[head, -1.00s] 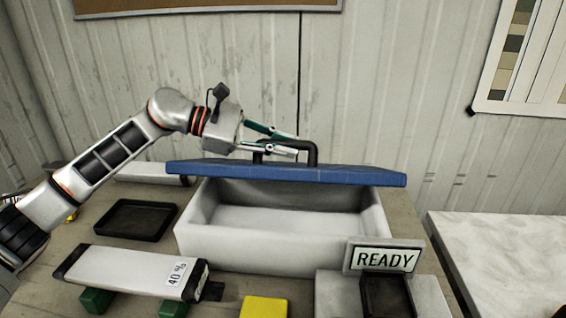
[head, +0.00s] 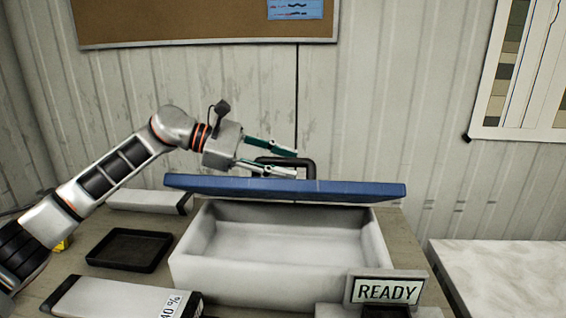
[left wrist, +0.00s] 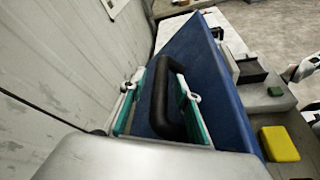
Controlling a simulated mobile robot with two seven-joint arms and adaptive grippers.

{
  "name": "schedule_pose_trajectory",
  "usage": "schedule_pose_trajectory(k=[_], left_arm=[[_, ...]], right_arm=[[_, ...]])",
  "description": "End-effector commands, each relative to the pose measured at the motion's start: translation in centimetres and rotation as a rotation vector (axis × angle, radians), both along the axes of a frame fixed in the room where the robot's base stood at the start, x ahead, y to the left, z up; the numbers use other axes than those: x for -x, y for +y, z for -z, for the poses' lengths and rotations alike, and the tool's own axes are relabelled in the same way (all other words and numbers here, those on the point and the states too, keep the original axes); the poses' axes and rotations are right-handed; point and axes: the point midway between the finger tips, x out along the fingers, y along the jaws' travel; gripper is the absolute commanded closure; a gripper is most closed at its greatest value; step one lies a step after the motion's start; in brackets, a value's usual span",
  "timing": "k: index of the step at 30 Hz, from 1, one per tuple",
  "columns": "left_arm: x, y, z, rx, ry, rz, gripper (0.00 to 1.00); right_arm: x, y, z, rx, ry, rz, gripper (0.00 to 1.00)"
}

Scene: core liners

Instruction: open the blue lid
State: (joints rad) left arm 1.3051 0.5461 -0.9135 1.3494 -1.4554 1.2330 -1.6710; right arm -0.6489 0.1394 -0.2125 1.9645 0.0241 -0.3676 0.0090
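The lid (left wrist: 205,70) also fills the middle of the left wrist view. A black handle (head: 306,166) stands on its top. My left gripper (head: 297,163) is open at the handle. In the left wrist view the handle (left wrist: 160,95) stands between the two green-lined fingers (left wrist: 161,98), with a gap visible on each side.
A black tray (head: 130,250) and a core liner marked 40 % (head: 110,300) lie left of the box. A READY sign (head: 387,290) stands at its front right corner. A yellow block (left wrist: 280,143) shows in the left wrist view. The wall is close behind.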

Motion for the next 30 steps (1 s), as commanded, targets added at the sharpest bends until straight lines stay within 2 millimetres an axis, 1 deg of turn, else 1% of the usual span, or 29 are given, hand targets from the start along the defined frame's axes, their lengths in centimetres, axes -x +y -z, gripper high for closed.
schedule_pose_trajectory(k=[7, 11, 14, 18, 24, 27, 30], left_arm=[[0.1, 0.1, 0.0, 0.0, 0.003, 0.001, 0.68], [0.2, 1.0, -0.3, -0.001, 0.002, -0.001, 0.68], [0.4, 2.5, -0.8, -0.001, 0.001, -0.002, 0.68], [0.9, 5.2, -1.8, -0.001, 0.001, -0.002, 0.68], [1.5, 8.7, -3.1, 0.0, 0.001, -0.002, 0.68], [1.8, 9.9, -3.5, 0.0, 0.001, -0.002, 0.68], [1.9, 10.7, -3.8, 0.0, 0.001, 0.0, 0.68]], right_arm=[[0.1, -0.2, 0.2, 0.006, 0.005, -0.002, 1.0], [0.1, -0.1, 0.2, 0.004, 0.004, -0.001, 1.0], [0.1, -0.1, 0.2, 0.003, 0.003, -0.001, 1.0], [0.1, -0.1, 0.1, 0.002, 0.003, 0.0, 1.0], [0.1, 0.0, 0.1, 0.002, 0.003, 0.0, 1.0], [0.1, 0.0, 0.1, 0.001, 0.002, 0.0, 1.0], [0.1, 0.0, 0.1, 0.001, 0.002, 0.0, 1.0]])
